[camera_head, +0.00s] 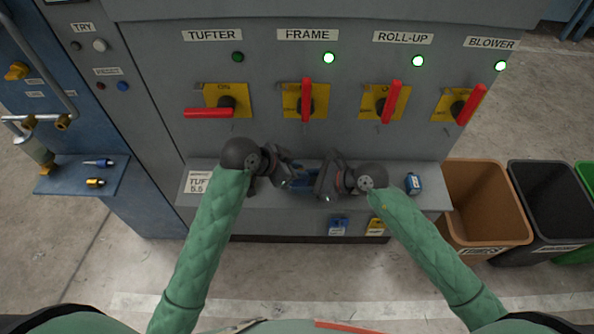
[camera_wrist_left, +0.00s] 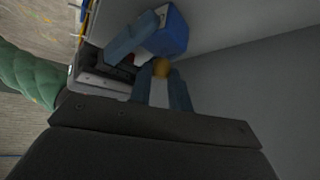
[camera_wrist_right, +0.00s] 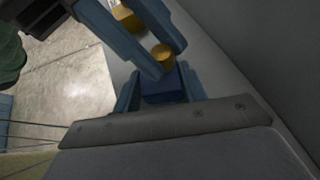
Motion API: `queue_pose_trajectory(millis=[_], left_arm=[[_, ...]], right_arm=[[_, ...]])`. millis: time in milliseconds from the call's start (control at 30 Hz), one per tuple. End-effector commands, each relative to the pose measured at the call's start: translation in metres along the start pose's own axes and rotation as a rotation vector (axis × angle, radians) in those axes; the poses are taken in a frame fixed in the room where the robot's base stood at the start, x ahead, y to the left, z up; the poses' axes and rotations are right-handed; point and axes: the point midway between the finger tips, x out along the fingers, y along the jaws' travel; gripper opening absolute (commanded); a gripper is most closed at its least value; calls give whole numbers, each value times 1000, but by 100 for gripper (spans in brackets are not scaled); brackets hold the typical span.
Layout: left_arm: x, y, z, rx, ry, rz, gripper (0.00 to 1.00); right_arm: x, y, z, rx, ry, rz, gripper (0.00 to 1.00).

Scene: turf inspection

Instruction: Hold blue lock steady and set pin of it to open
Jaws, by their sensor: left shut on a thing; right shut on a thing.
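The blue lock shows as a blue block in the left wrist view (camera_wrist_left: 170,34) and between my right fingers in the right wrist view (camera_wrist_right: 160,86). Its small gold pin (camera_wrist_right: 162,53) stands at the lock's end facing my left gripper; it also shows in the left wrist view (camera_wrist_left: 161,68). My right gripper (camera_head: 317,183) is shut on the lock's body. My left gripper (camera_head: 287,180) is shut on the pin, its fingertips around the gold end. The two grippers face each other above the grey ledge. In the head view the fingers mostly hide the lock. The exact pin setting cannot be told.
The ledge (camera_head: 225,199) runs below the switch panel. Another blue item (camera_head: 413,183) stands at its right. Blue (camera_head: 338,225) and yellow (camera_head: 376,226) items sit lower down. The TUFTER handle (camera_head: 208,113) lies level, its lamp dark. Bins, including a brown one (camera_head: 484,205), stand right.

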Motion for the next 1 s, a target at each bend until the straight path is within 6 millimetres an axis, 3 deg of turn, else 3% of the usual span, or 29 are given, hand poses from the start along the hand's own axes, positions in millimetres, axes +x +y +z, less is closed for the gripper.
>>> queue_pose_trajectory(millis=[367, 400, 500, 833, 1000], left_arm=[[-6, 0, -6, 1, 2, -1, 0], [-6, 0, -6, 1, 2, -2, 21], [-6, 0, -6, 1, 2, -1, 40], [-7, 0, -6, 1, 0, -1, 42], [-23, 0, -5, 3, 0, -2, 42]], right_arm=[[0, 0, -2, 1, 3, 1, 29], [0, 0, -2, 2, 3, 1, 29], [0, 0, -2, 1, 3, 0, 29], [0, 0, 0, 0, 0, 0, 29], [0, 0, 0, 0, 0, 0, 29]])
